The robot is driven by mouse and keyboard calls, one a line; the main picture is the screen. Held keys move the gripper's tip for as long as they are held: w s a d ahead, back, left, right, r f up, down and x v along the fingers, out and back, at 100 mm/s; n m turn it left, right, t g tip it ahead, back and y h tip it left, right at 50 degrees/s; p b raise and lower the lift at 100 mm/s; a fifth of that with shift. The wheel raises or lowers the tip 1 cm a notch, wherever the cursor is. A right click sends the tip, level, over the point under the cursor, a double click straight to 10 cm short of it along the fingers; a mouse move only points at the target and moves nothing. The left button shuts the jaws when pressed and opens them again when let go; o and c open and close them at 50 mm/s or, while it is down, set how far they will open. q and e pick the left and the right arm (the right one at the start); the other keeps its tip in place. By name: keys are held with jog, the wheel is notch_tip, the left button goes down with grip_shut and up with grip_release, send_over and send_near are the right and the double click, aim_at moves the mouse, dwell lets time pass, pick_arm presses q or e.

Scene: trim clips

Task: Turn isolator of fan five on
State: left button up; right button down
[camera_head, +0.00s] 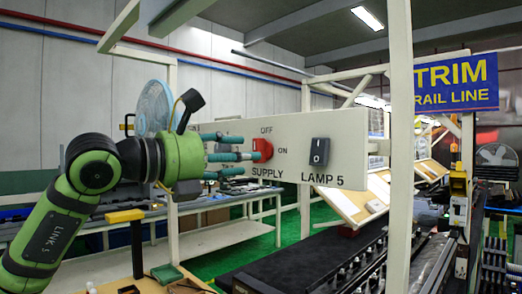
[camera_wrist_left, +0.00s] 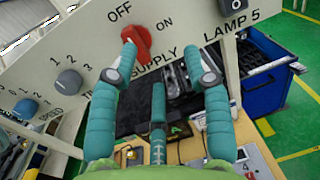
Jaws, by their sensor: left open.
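The red SUPPLY isolator knob (camera_head: 262,150) is on a white panel (camera_head: 345,128), between the OFF and ON marks. It also shows in the left wrist view (camera_wrist_left: 138,42), where its handle seems to lie nearer the OFF direction. My left gripper (camera_head: 240,155) has teal fingers, is open and points at the panel in front of the knob. In the left wrist view its left fingertip overlaps the lower left of the knob, and the other fingers (camera_wrist_left: 163,62) stand apart. I cannot tell if any finger touches the knob. My right gripper is not in view.
A LAMP 5 rocker switch (camera_head: 320,151) is right of the knob. A grey dial (camera_wrist_left: 69,82) and a blue dial (camera_wrist_left: 25,108) are on the panel's left. A fan (camera_head: 154,107) stands behind. A white post (camera_head: 401,150) rises right of the panel.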

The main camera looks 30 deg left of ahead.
aim_at(261, 150)
pick_arm(q)
jog(key=w+p, duration=0.1)
jog(key=w, duration=0.1)
jog(key=w+r+y+p, duration=0.1)
jog(key=w, duration=0.1)
jog(key=w+n+y+p, duration=0.1)
jog(key=w, duration=0.1)
jog(key=shift+a+r+t+p, duration=0.2)
jog(key=shift+a+t+p, duration=0.1)
jog(key=shift+a, duration=0.05)
jog(key=shift+c, duration=0.8)
grip_shut()
